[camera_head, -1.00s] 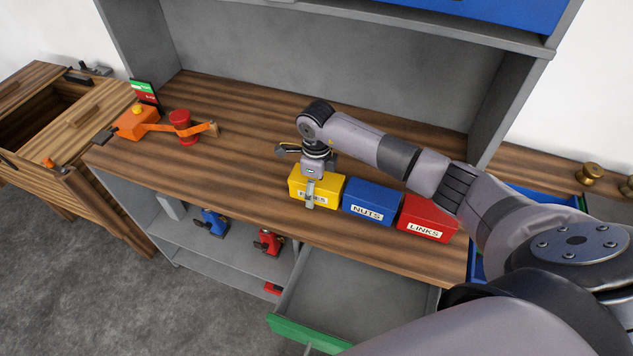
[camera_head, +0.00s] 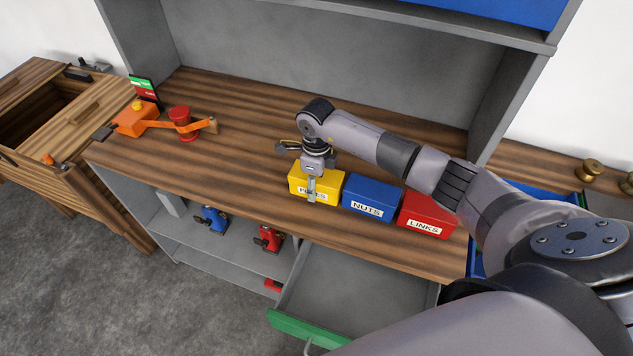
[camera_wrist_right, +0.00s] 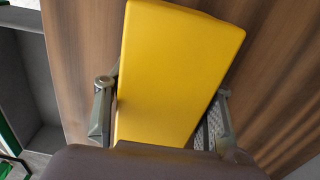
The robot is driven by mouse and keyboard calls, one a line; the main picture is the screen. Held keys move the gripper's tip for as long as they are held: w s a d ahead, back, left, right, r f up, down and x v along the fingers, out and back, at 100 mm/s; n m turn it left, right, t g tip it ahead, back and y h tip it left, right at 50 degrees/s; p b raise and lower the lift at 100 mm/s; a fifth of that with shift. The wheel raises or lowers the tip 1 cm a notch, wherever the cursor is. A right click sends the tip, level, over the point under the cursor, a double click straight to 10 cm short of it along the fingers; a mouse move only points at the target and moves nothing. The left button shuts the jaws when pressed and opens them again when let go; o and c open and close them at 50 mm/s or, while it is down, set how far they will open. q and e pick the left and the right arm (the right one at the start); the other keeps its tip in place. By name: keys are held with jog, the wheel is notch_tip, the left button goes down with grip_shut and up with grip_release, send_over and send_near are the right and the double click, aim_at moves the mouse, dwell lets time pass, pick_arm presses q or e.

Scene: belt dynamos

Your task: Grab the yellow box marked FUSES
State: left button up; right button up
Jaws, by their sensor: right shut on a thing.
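The yellow box marked FUSES (camera_head: 328,184) stands on the wooden worktop near its front edge, left of the blue and red boxes. My right gripper (camera_head: 312,188) is over it from above, with one finger down its front face across the label. In the right wrist view the yellow box (camera_wrist_right: 170,70) lies between the two fingers of my right gripper (camera_wrist_right: 160,115), which is shut on it. The box appears to rest on the worktop. My left gripper is not in view.
The blue NUTS box (camera_head: 370,197) stands close to the right of the yellow box, then the red LINKS box (camera_head: 428,213). An open drawer (camera_head: 350,290) juts out below the worktop edge.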

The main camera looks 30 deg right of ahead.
jog(key=c, duration=0.5)
jog(key=shift+w, duration=0.1)
grip_shut()
jog(key=shift+r, duration=0.1)
